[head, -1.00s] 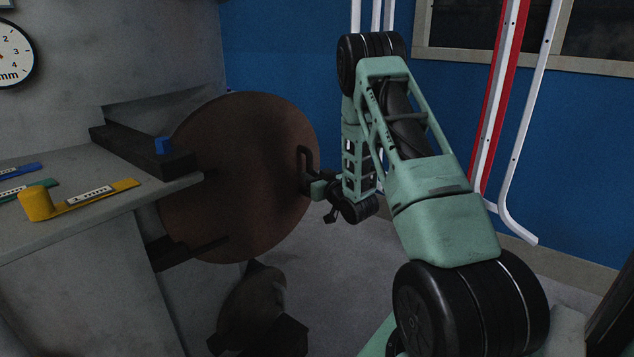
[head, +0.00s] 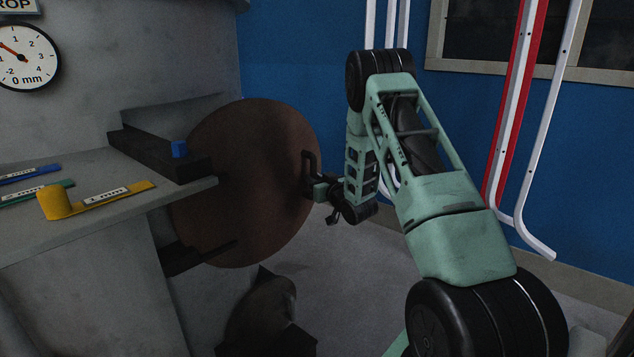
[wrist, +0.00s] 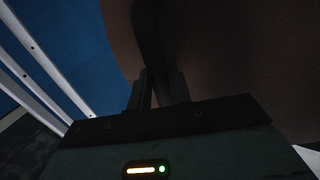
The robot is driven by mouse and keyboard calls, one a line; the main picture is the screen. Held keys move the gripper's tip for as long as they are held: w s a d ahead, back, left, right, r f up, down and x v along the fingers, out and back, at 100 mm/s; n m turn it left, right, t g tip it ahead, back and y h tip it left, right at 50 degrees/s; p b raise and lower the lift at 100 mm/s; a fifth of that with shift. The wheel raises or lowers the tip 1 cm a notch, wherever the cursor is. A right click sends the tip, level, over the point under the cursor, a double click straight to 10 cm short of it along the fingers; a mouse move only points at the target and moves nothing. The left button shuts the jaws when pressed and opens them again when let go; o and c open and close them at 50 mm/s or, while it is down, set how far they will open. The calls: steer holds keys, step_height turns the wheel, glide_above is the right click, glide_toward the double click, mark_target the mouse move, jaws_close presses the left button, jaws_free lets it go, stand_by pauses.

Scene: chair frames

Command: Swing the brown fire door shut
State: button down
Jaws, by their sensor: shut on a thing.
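The brown fire door (head: 235,185) is a large round disc, standing open at the right end of the grey bench-like block in the head view. It is seen at a slant. A dark bar handle (head: 307,165) stands out near its right edge. My gripper (head: 312,188) is at the lower part of this handle, shut on it. In the wrist view my gripper (wrist: 158,90) has both dark fingers around the dark handle bar (wrist: 150,45), with the brown door (wrist: 235,60) close behind. The wrist view is very dark, so the exact grip is hard to see.
The grey block (head: 110,225) carries a dark bar, a small blue piece (head: 179,149) and a yellow strip (head: 100,198) with a roll. Below the door is a dark object (head: 265,310) on the floor. White and red rails (head: 515,100) stand at the right wall.

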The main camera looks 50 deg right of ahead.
steer(key=shift+w+f+b, duration=0.1)
steer(key=shift+w+b, duration=0.45)
steer(key=shift+w, duration=1.75)
steer(key=c, duration=1.2)
jaws_free()
steer(key=shift+d, duration=0.1)
steer(key=shift+s, duration=0.2)
steer(key=b+v, duration=0.2)
steer(key=v, duration=1.5)
steer(key=shift+s, duration=0.1)
